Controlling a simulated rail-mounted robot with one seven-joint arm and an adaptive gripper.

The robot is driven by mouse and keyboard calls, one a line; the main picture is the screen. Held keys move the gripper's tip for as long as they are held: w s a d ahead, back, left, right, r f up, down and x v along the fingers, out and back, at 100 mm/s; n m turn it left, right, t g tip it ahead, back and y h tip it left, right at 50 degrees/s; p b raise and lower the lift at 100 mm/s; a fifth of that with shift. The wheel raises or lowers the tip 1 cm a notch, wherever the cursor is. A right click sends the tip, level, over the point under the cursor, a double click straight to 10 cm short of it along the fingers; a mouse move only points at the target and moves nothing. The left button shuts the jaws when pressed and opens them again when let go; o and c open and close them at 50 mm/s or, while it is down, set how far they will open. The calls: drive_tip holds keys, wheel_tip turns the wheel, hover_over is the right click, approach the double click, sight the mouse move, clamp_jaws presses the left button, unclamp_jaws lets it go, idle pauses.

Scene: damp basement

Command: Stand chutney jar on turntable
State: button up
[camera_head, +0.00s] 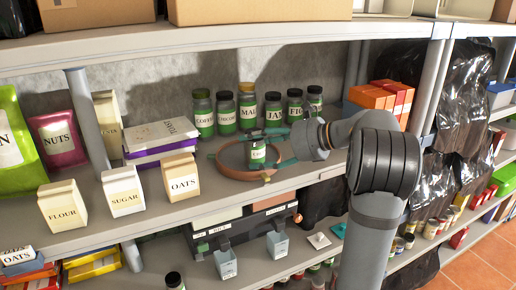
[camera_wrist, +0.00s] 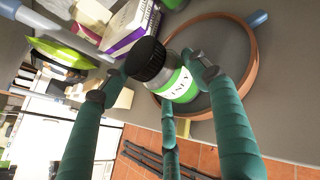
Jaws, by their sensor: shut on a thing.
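A small jar (camera_head: 257,157) with a green and white label and a dark lid is held by my gripper (camera_head: 262,143). In the wrist view the jar (camera_wrist: 178,80) sits tilted in the picture between the teal fingers, its label partly readable as ending in "NEY". My gripper (camera_wrist: 165,85) is shut on it. The turntable (camera_head: 236,175) is a round, brown-rimmed disc on the middle shelf. It also shows behind the jar in the wrist view (camera_wrist: 251,62). The jar is over the turntable area; I cannot tell whether its base touches the disc.
Several green-labelled jars (camera_head: 226,113) stand in a row behind the turntable. Orange boxes (camera_head: 375,98) are at the right, near the shelf post (camera_head: 428,88). A cardboard-laden shelf (camera_head: 220,38) is above.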

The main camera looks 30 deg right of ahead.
idle(0.3)
drive_tip(key=o, duration=1.9)
drive_tip(key=o, duration=0.5)
drive_tip(key=shift+f, duration=0.15)
drive_tip(key=shift+c, duration=0.2)
drive_tip(key=shift+o, duration=0.6)
drive_tip(key=shift+s, duration=0.2)
drive_tip(key=s+b, duration=0.2)
drive_tip(key=s, duration=0.7)
drive_tip(key=shift+s+b, duration=0.35)
drive_tip(key=shift+a, duration=0.1)
